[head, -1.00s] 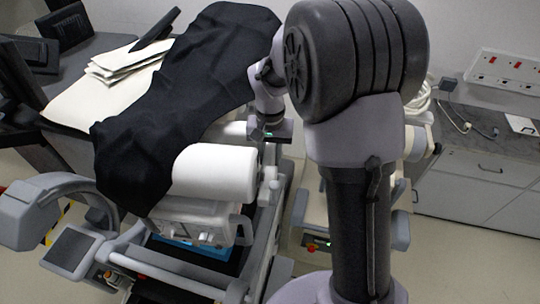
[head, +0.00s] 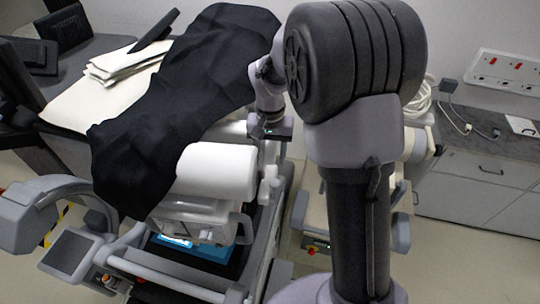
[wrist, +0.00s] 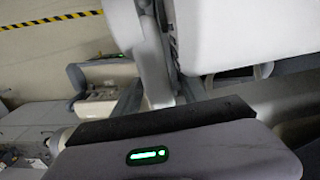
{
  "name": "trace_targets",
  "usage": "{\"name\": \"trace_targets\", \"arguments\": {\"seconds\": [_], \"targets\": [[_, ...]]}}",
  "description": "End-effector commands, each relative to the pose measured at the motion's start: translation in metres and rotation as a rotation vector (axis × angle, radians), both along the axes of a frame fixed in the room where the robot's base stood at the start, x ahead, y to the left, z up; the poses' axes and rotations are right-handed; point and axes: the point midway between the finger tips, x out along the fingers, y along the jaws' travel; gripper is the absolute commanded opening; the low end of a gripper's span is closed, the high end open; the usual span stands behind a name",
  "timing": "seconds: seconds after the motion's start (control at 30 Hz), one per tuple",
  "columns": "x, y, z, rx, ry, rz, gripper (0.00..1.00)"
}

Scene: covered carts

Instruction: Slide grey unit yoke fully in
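A white boxy unit (head: 192,222) hangs at the near end of the cart, under a white roll (head: 217,170). A grey loop-shaped bar (head: 241,229) at its right side looks like the yoke; I cannot tell how far in it sits. My gripper (head: 268,128) is beyond the white roll, by the right side of the black cover, apart from the grey bar. In the wrist view, a grey housing with a green light (wrist: 148,156) fills the bottom, with a dark edge above it. The fingers cannot be made out, and no held object shows.
A black cloth (head: 190,90) drapes over the cart. A grey curved arm (head: 60,190) and a dark panel (head: 70,250) stand at left. Grey rails (head: 262,250) run along the cart's right side. Drawers (head: 475,185) line the right wall.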

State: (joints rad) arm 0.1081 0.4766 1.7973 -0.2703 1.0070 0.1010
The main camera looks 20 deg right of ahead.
Motion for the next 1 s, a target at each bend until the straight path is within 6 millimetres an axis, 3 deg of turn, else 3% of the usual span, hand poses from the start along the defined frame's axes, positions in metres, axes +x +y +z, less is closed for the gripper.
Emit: {"name": "trace_targets", "arguments": {"seconds": [0.27,0.37,0.47,0.9,1.0], "targets": [[-0.001,0.0,0.0,0.001,0.004,0.0,0.5],[-0.001,0.0,0.008,0.001,0.002,0.001,0.5],[-0.001,0.001,0.028,0.001,0.0,0.0,0.5],[-0.001,0.001,0.146,0.0,-0.001,-0.001,0.5],[-0.002,0.001,0.164,0.0,0.0,0.0,0.5]]}}
